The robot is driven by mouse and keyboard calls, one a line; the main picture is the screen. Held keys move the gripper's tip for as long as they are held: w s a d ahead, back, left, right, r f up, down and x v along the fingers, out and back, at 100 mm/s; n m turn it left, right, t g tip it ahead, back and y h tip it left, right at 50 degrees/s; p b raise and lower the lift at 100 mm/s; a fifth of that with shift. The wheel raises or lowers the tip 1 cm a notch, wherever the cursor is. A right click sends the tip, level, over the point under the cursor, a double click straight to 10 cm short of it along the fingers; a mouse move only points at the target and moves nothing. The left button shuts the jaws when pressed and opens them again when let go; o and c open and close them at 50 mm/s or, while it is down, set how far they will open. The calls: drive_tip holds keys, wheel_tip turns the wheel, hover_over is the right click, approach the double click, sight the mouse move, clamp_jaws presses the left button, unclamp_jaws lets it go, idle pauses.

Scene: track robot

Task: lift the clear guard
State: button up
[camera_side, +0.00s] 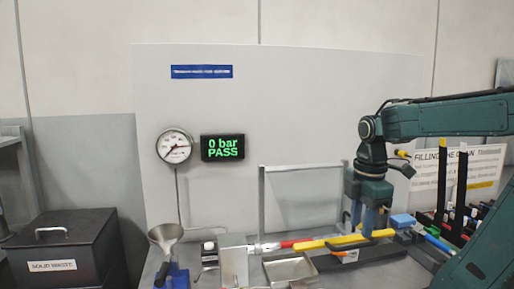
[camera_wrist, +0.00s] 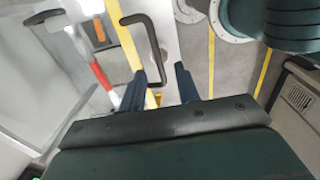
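The clear guard (camera_side: 303,167) appears to be the see-through panel in a thin grey frame, upright in front of the white backboard in the side view. My gripper (camera_side: 369,230) points down to its right, low over the yellow bar. In the wrist view the two dark blue fingers of my gripper (camera_wrist: 160,73) stand apart. A black U-shaped handle (camera_wrist: 152,38) lies just beyond them, its near end by the gap between the fingertips. I cannot tell whether this handle belongs to the guard. No grip on anything shows.
A yellow bar (camera_side: 333,242) and a red bar (camera_wrist: 101,74) run near the fingers. A metal tray (camera_side: 290,268), a funnel (camera_side: 165,235) and a black box (camera_side: 65,245) stand left. A gauge (camera_side: 174,147) and a display (camera_side: 222,147) reading "0 bar PASS" hang behind.

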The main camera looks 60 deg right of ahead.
sight(357, 245)
wheel_tip(357, 245, up, 11)
drive_tip(key=shift+s+a+r, duration=0.2)
drive_tip(key=shift+s+a, duration=0.05)
idle(0.5)
drive_tip(key=shift+f, duration=0.1)
idle(0.5)
drive_tip(key=shift+s+a+f+t+h, duration=0.1)
drive_tip(key=shift+f+t+h, duration=0.1)
drive_tip(key=shift+f, duration=0.35)
drive_tip(key=shift+s+a+f+t+h, duration=0.1)
drive_tip(key=shift+f+t+h, duration=0.1)
drive_tip(key=shift+f, duration=0.35)
drive_tip(key=shift+f, duration=0.15)
drive_tip(key=shift+w+d+f, duration=0.2)
drive_tip(key=shift+f, duration=2.05)
drive_tip(key=shift+w+d+f, duration=0.25)
drive_tip(key=shift+f, duration=1.95)
drive_tip(key=shift+w+d+f, duration=0.2)
drive_tip(key=shift+f, duration=2.05)
